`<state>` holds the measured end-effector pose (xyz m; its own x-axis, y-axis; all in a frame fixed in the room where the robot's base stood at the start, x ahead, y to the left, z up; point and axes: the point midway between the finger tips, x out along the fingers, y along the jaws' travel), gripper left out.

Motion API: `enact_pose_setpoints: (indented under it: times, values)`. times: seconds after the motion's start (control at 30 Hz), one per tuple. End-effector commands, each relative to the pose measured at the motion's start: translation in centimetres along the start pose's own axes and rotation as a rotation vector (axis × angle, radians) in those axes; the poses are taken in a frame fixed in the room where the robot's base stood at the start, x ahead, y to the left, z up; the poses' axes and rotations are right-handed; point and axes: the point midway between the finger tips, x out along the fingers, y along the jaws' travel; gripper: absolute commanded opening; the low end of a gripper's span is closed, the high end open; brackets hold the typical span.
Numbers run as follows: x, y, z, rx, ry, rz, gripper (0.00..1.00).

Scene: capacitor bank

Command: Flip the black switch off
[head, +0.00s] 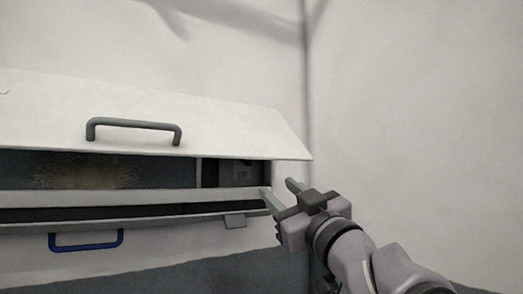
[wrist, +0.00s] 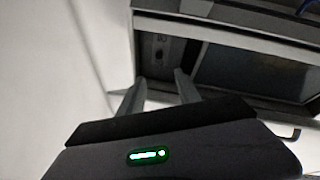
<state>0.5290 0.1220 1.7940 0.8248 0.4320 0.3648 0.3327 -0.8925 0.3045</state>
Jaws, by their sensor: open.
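The black switch cannot be made out clearly. A small dark panel (head: 242,173) sits in the right compartment of the open cabinet in the head view. In the wrist view the panel (wrist: 157,47) carries small round details, too dim to tell apart. My gripper (head: 278,190) is open and empty at the right end of the cabinet opening, close to its edge. In the wrist view the two fingers of my gripper (wrist: 157,90) point toward the compartment, apart from the panel. Whether a finger touches the cabinet edge cannot be told.
The white cabinet lid (head: 200,125) with a grey handle (head: 134,123) is tilted up above the opening. A thin divider (head: 198,172) stands left of the compartment. A blue handle (head: 86,247) is on the lower front. A bare wall (head: 420,120) and free room lie right.

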Motion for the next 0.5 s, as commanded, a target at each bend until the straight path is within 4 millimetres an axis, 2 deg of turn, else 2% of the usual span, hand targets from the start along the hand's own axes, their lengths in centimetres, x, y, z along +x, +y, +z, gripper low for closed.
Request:
enact_pose_setpoints:
  times: [0.1,0.3,0.5]
  values:
    - [3.6,-0.1,-0.1,0.003,0.000,-0.002,0.40]
    - [9.6,0.0,-0.2,0.002,0.000,-0.002,0.40]
    - [13.5,0.0,-0.2,0.001,0.001,0.000,0.40]
